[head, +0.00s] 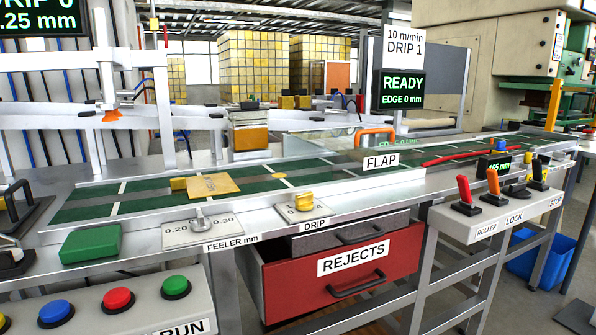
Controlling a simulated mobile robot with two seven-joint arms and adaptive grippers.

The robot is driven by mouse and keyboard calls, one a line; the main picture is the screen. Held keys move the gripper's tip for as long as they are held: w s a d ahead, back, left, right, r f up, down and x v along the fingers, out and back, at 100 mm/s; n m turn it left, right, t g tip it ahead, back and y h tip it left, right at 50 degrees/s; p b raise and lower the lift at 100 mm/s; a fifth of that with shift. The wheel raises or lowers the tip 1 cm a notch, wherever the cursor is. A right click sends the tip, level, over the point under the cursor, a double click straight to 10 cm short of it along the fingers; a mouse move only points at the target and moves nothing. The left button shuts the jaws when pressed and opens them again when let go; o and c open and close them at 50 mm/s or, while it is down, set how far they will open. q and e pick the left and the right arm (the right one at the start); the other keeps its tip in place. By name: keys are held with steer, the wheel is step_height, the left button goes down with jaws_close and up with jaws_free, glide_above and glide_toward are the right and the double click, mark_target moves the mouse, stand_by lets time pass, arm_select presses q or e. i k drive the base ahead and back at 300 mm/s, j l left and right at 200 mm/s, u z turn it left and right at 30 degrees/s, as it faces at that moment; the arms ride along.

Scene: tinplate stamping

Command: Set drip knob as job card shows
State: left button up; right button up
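The yellow drip knob (304,202) sits on a pale plate (324,211) at the conveyor's front edge, above the DRIP label (314,224). The marks on its plate are too small to read, so I cannot tell its setting. The job card (404,54) at the upper right reads "10 m/min DRIP 1". The dark display (42,16) at the upper left reads "DRIP 0" and ".25 mm", partly cut off. Neither of my grippers is in view, and nothing touches the knob.
A silver feeler knob (200,217) stands left of the drip knob. A green block (91,243) and push buttons (118,299) are at front left. A red REJECTS drawer (345,272) is below. Levers (467,196) stand right. A yellowish plate (213,185) lies on the green conveyor (150,206).

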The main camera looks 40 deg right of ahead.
mark_target(303, 201)
steer(key=z, duration=1.2)
